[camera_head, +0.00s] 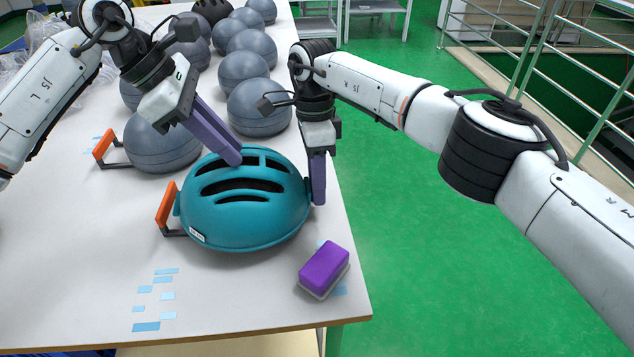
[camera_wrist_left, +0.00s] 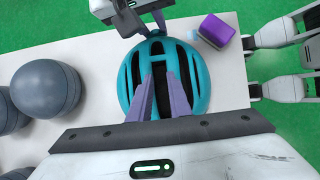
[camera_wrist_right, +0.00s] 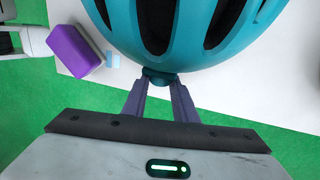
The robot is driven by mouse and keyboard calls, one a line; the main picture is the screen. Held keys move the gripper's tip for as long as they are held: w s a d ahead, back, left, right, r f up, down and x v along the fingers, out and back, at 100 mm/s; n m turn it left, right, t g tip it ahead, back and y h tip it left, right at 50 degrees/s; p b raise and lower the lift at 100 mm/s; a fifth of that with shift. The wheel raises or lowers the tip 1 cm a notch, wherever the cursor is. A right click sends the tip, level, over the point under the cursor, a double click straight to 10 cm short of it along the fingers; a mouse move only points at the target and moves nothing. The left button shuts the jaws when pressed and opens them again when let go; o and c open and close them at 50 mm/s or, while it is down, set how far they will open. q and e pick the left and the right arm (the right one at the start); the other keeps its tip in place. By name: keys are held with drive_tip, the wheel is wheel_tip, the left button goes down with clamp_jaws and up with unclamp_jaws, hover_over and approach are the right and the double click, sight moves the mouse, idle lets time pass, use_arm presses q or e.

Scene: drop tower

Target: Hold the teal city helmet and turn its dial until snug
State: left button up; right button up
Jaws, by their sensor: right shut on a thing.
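The teal helmet (camera_head: 243,218) sits near the front right of the table, its vented top facing up; it fills the middle of the left wrist view (camera_wrist_left: 203,85). A small teal dial (camera_wrist_right: 158,78) protrudes from its rim in the right wrist view. My right gripper (camera_wrist_right: 158,88) is shut on the dial, fingers on either side of it; in the head view it points down at the helmet's right edge (camera_head: 318,195). My left gripper (camera_wrist_left: 159,75) is over the helmet's top, its two fingertips apart; I cannot tell whether they touch the shell.
An orange-handled bracket (camera_head: 168,204) stands at the helmet's left side. A purple block (camera_head: 324,268) lies near the table's right edge. Several grey domes (camera_head: 259,107) crowd the table behind. The table (camera_head: 80,270) is clear at front left, apart from blue tape pieces (camera_head: 167,296).

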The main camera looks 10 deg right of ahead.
drive_tip(key=shift+s+f, duration=0.1)
drive_tip(key=o, duration=1.1)
drive_tip(key=r, duration=0.5)
drive_tip(key=w+r, duration=0.1)
drive_tip(key=r, duration=0.1)
drive_tip(key=shift+r, duration=0.35)
